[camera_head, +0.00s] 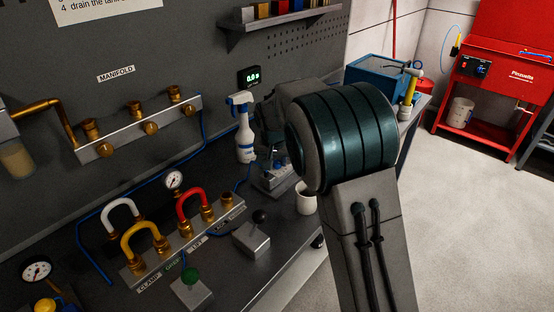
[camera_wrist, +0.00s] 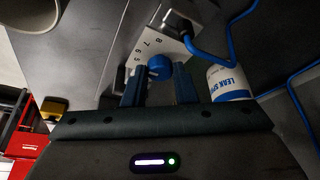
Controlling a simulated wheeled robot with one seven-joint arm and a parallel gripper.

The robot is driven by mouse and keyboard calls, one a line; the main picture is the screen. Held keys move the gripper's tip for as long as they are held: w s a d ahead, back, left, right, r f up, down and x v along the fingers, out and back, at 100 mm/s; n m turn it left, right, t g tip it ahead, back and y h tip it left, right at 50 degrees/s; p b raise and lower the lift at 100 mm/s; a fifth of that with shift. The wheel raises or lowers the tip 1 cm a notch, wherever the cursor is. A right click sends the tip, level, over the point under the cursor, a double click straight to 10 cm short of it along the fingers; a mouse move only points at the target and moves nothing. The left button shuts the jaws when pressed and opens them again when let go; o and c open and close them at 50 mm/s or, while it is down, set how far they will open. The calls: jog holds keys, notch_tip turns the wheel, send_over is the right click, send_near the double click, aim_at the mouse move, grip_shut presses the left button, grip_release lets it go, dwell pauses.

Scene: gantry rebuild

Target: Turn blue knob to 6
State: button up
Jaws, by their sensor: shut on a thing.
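The blue knob (camera_wrist: 159,67) sits on a pale dial plate (camera_wrist: 146,49) in the wrist view. The printed numbers 8, 7, 6 and 5 run down the plate's left side. I cannot make out which number the knob points at. My gripper (camera_wrist: 159,78) has one dark finger on each side of the knob and is shut on it. The fingers hide the knob's lower edges and part of the plate. In the head view my own arm hides most of the knob and the fingertips.
A white spray bottle (camera_head: 242,128) stands close to my gripper; it also shows in the wrist view (camera_wrist: 229,82). A blue hose (camera_wrist: 217,57) runs nearby. A white cup (camera_head: 306,201) and a lever box (camera_head: 252,240) are on the bench. A green display (camera_head: 251,77) hangs on the wall.

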jog(key=o, duration=1)
jog(key=b+v, duration=0.1)
jog(key=v, duration=1.2)
jog(key=shift+r, duration=0.4)
jog(key=shift+s, duration=0.1)
jog(key=s+d+f+g, duration=0.1)
jog(key=s+d, duration=1.1)
jog(key=d, duration=0.1)
jog(key=s+d+f, duration=0.2)
jog(key=s+f, duration=0.1)
jog(key=s, duration=0.5)
jog(key=s+d+f, duration=0.3)
jog(key=s+f, duration=0.1)
jog(key=s, duration=0.4)
jog(key=shift+s+d+n+g, duration=0.25)
jog(key=shift+d+n+g, duration=0.05)
jog(key=shift+n, duration=0.1)
